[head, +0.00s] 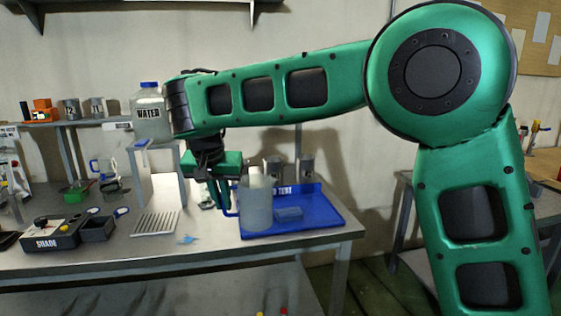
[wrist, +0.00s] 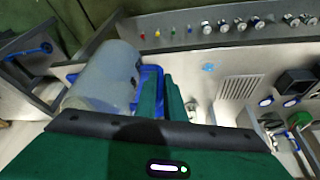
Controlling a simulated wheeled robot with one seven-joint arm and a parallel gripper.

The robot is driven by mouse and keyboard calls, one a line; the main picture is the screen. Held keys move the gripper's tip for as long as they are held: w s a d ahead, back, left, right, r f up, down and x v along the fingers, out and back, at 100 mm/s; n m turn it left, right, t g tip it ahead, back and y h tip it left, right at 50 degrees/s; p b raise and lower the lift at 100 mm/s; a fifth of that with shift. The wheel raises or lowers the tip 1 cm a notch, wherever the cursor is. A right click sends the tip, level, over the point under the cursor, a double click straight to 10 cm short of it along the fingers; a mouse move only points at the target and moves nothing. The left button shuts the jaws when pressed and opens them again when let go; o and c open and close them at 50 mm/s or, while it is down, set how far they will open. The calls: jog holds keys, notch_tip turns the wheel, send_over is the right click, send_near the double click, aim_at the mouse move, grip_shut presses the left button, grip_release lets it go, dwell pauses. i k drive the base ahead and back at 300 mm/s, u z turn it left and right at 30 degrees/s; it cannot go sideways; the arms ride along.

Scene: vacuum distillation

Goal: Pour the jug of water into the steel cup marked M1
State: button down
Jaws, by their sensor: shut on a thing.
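The translucent grey jug (head: 258,208) with a blue handle is upright at the left part of the blue tray (head: 325,214). My gripper (head: 222,198) is shut on its handle, at the jug's left side. In the wrist view the jug (wrist: 106,78) lies left of my gripper's green fingers (wrist: 165,100). I cannot tell whether its base touches the tray. Two more steel cups (head: 72,110) (head: 97,107) are on the left shelf, and I cannot make out an M1.
A WATER container (head: 148,115) is high at left. A slotted plate (head: 156,223), the SHADE box (head: 55,236) and a dark bin (head: 98,229) occupy the table's left. The front strip is clear.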

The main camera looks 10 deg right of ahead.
aim_at(273, 164)
jog(key=u, duration=0.05)
jog(key=i, duration=1.8)
